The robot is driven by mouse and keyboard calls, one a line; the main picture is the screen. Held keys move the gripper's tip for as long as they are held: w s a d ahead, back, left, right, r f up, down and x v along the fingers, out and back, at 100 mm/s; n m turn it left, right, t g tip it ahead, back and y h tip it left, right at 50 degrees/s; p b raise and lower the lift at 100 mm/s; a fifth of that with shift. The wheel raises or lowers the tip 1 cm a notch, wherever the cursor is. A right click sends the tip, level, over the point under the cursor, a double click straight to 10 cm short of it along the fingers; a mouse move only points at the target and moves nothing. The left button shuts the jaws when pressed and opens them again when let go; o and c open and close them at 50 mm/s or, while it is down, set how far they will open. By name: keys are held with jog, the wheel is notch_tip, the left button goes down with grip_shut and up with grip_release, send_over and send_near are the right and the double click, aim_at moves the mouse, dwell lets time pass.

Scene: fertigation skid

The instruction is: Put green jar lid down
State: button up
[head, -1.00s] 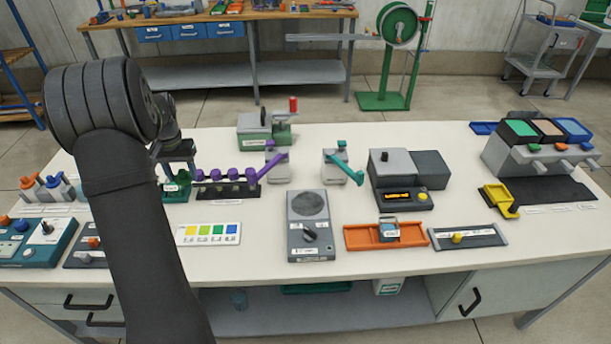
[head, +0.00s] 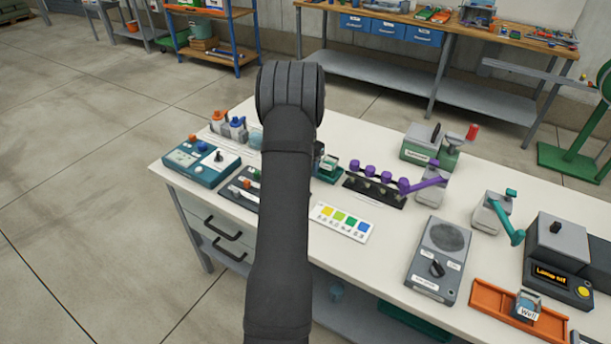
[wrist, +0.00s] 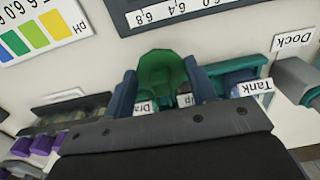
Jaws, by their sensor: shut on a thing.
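The green jar lid (wrist: 163,75) is in the middle of the wrist view, round and dark green. My gripper (wrist: 164,88) is shut on it, with one dark blue finger on each side. Below the lid in that view is a teal-green holder (wrist: 225,83), with labels partly hidden by the lid and my gripper. The lid appears above the bench; I cannot tell whether it touches anything. In the head view my arm hides the gripper and lid. A small green holder (head: 328,172) shows just right of my arm.
The white bench (head: 385,262) carries a pH colour card (head: 341,222), a rack with purple knobs (head: 374,186), a grey dial unit (head: 437,262) and a teal control box (head: 201,160). A "Tank" label (wrist: 252,88) and a "Dock" label (wrist: 293,41) stand near the gripper.

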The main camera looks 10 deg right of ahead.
jog(key=shift+w+a+f, duration=0.15)
jog(key=shift+f, duration=1.95)
jog(key=shift+f, duration=0.15)
jog(key=o, duration=0.9)
jog(key=shift+o, duration=0.2)
notch_tip(320, 180, up, 12)
jog(key=shift+r, duration=0.15)
